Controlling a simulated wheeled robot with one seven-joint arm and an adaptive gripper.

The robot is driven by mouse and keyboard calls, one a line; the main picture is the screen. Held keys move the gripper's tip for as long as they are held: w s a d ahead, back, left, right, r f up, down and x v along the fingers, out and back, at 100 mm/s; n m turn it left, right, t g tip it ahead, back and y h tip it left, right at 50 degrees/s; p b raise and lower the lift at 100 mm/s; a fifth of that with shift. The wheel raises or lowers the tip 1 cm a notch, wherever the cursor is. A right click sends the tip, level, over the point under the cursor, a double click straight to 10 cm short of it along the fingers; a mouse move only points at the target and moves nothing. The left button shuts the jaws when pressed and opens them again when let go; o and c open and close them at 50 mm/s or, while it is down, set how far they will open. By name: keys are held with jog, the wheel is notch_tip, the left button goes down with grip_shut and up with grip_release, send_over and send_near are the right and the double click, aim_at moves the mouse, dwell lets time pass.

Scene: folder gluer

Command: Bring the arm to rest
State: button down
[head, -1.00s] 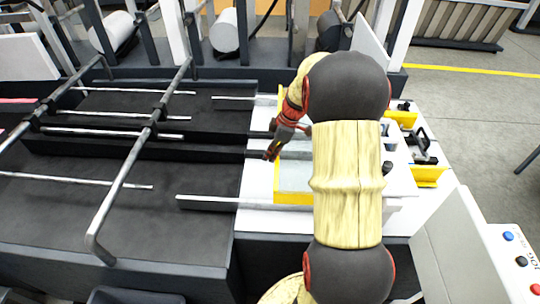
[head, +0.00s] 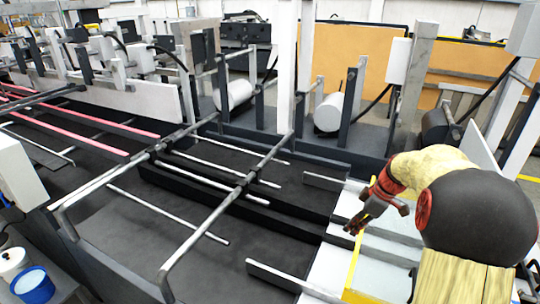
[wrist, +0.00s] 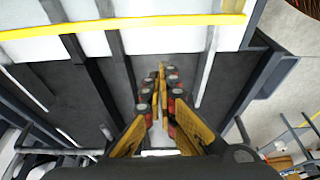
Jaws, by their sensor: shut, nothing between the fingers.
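My gripper (head: 357,224) hangs at the end of my bent arm at the right of the head view, above the white and yellow-edged end of the machine. In the wrist view my gripper (wrist: 160,72) has its yellow and dark fingers converging to a closed tip, with nothing held. Below the fingers the wrist view shows the dark machine bed (wrist: 85,90) and a white surface with a yellow strip (wrist: 130,24). I cannot tell the exact height of the fingertips above the bed.
Metal guide rods (head: 225,200) cross the dark bed left of my gripper. White rollers (head: 328,113) and uprights stand behind it. A blue cup (head: 33,286) sits at the lower left. An orange panel (head: 345,60) stands at the back.

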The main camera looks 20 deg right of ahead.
jog(key=s+a+f+m+g, duration=0.1)
jog(key=s+f+m, duration=0.1)
jog(key=s+m, duration=0.45)
jog(key=s+a+r+t+h, duration=0.1)
jog(key=s+a+r, duration=0.3)
jog(key=a, duration=0.5)
jog(key=s+a+r+m+t, duration=0.1)
jog(key=s+a+r, duration=0.4)
jog(key=a, duration=0.4)
jog(key=s+a+r+m+t+h, duration=0.1)
jog(key=s+a+r+t, duration=0.1)
jog(key=s+a+r, duration=0.3)
jog(key=a, duration=0.4)
jog(key=shift+s+h, duration=0.15)
jog(key=shift+h, duration=0.15)
jog(key=shift+a+m, duration=0.1)
jog(key=shift+m, duration=0.15)
